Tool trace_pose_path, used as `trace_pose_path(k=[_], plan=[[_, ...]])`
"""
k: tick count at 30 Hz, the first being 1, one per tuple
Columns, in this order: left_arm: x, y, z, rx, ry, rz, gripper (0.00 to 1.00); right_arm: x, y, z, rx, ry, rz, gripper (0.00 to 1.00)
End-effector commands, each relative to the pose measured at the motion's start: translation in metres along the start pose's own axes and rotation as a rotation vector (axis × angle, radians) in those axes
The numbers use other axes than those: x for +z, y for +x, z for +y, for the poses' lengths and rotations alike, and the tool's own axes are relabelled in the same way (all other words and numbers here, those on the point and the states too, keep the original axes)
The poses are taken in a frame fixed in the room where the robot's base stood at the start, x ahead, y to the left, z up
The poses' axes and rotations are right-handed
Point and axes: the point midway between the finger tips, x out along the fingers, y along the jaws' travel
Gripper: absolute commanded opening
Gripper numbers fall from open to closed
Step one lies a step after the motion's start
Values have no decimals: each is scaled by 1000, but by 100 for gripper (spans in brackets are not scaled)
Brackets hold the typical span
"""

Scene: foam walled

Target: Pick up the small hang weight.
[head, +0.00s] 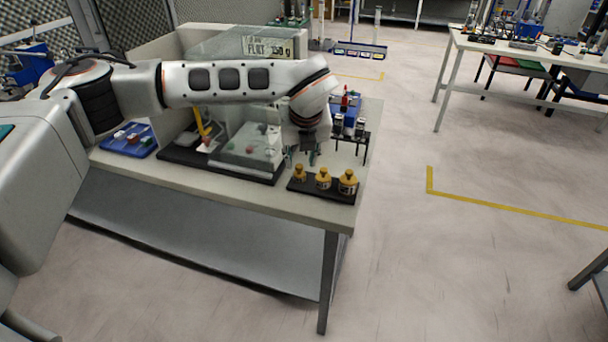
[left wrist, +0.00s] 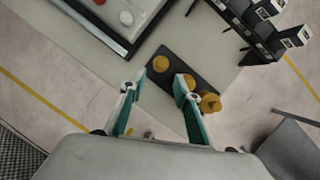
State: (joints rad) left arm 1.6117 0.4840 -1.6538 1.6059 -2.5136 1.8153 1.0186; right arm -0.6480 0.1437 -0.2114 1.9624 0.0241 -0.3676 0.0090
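Three brass-coloured hang weights stand in a row on a black tray (head: 335,197) at the table's front right corner. The small hang weight (head: 299,173) is the leftmost, beside the middle weight (head: 323,178) and the largest (head: 348,182). In the left wrist view the small weight (left wrist: 161,63) is at the upper end of the tray, just beyond the fingertips. My left gripper (head: 300,157) is open and empty, pointing down above and behind the small weight. In the wrist view its fingers (left wrist: 156,90) are spread; the right one partly hides the middle weight. My right gripper is not in view.
A clear-walled case on a black base (head: 232,170) stands left of the tray. A black rack with bottles (head: 348,132) stands behind it. A blue tray (head: 128,140) lies at the table's left. The table edge is close in front of the weights.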

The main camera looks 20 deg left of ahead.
Motion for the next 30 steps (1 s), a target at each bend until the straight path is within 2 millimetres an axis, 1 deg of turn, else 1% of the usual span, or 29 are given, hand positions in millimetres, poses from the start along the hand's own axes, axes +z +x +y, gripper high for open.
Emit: trace_pose_path(k=[3, 8, 15, 18, 21, 26, 27, 29, 30], plan=[[-2, 14, 0, 3, 0, 4, 32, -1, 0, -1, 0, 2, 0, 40], [0, 29, 0, 2, 0, 4, 32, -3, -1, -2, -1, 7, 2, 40], [3, 62, -2, 1, 2, 5, 32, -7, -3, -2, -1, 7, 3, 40], [3, 71, -2, 0, 2, 5, 32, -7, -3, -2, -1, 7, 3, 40], [3, 75, -2, 0, 2, 4, 32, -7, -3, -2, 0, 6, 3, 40], [3, 75, -2, -1, 3, 4, 32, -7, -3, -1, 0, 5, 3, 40], [3, 75, -2, -1, 3, 4, 29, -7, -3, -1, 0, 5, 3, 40], [3, 75, -2, -1, 3, 4, 14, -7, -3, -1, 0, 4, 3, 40], [3, 75, -2, -1, 2, 4, 3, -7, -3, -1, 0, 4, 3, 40]])
